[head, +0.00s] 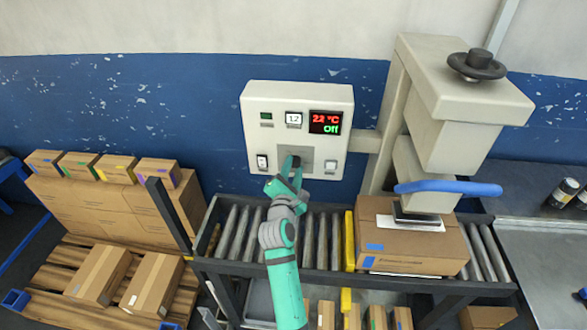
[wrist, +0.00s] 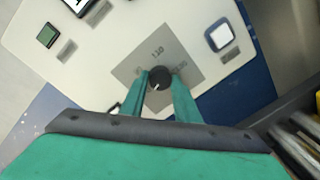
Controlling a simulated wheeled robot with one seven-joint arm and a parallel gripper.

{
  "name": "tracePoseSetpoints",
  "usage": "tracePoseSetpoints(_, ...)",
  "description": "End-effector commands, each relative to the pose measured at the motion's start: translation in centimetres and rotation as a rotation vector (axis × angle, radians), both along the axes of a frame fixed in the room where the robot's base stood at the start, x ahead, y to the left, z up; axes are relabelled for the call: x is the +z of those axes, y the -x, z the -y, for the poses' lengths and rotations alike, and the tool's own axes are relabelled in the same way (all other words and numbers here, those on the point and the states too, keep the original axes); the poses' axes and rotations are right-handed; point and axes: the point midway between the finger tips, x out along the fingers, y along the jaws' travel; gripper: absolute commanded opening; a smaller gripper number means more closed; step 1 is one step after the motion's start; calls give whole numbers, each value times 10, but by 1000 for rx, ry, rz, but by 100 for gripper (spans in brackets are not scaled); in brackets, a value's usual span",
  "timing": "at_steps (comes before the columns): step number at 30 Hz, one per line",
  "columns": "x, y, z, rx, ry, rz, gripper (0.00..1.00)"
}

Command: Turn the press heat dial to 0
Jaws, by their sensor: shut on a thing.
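The press heat dial (wrist: 160,77) is a round black knob on a grey square plate (wrist: 134,68) in the wrist view. Number marks show around it, one reading about 110; the others are too small to read surely. My gripper (wrist: 161,84) is shut on the dial, one teal finger on each side. In the head view my gripper (head: 290,165) reaches up to the control panel (head: 255,98) and hides the dial. The panel's dark display (head: 325,122) shows a red temperature reading, perhaps 22 or 23 °C, and a green "Off".
A 12 readout (head: 294,119), a green indicator (head: 266,116) and two white switches (head: 262,162) (head: 330,166) sit around the dial. A roller conveyor (head: 315,240) runs below. The press (head: 460,120) stands right, over a cardboard box (head: 385,232). Stacked boxes (head: 100,200) stand left.

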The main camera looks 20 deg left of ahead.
Motion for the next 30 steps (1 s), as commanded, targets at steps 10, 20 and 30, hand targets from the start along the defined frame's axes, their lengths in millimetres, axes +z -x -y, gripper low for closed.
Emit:
tracePoseSetpoints(10, -2, 0, 1, -2, 14, 0, 6)
tracePoseSetpoints(20, -1, 0, 1, -2, 13, 2, 47)
tracePoseSetpoints(30, -1, 9, 5, -4, 11, 1, 47)
